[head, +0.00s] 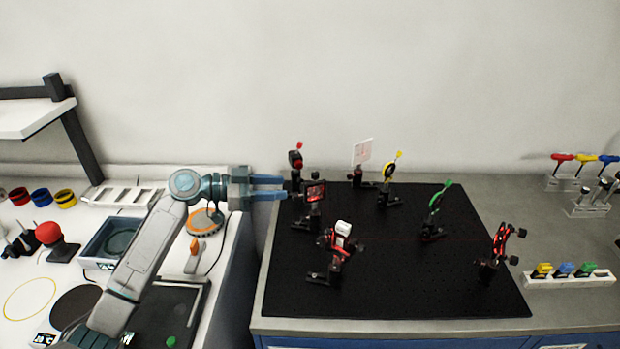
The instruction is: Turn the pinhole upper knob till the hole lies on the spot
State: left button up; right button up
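A dark square mount with a red-lit face (315,191) stands on the black breadboard (400,290), towards its back left; it looks like the pinhole. Its small dark knobs (296,181) stick out on its left side. The hole and the spot are too small to tell apart. My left gripper (284,187) comes in from the left with its two blue fingers apart, one above the other in the picture. The fingertips end just left of the knobs; I cannot tell whether they touch. Nothing shows between the fingers. My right gripper is not in view.
Close by stand a red-knobbed mount (296,160), a white card (362,151), a white-topped mount (342,229), a yellow ring (388,168) and a green ring (438,199). A red-lit mount (500,240) stands at right.

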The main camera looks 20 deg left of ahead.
aim_at(317, 173)
pick_arm(q)
jog(key=w+d+r+p, duration=0.1)
jog(key=d, duration=0.2)
jog(key=w+d+r+h+p, duration=0.1)
jog(key=d+p, duration=0.1)
jog(key=d, duration=0.1)
jog(key=w+d+r+h+p, duration=0.1)
jog(key=d+r+p, duration=0.1)
jog(key=d, duration=0.1)
jog(key=shift+w+d+g, duration=0.15)
jog(key=shift+d+g, duration=0.1)
jog(key=shift+g, duration=0.05)
jog(key=shift+w+d+f+p, duration=0.3)
jog(key=shift+d+p, duration=0.15)
jog(key=shift+d, duration=0.2)
jog(key=shift+c, duration=0.2)
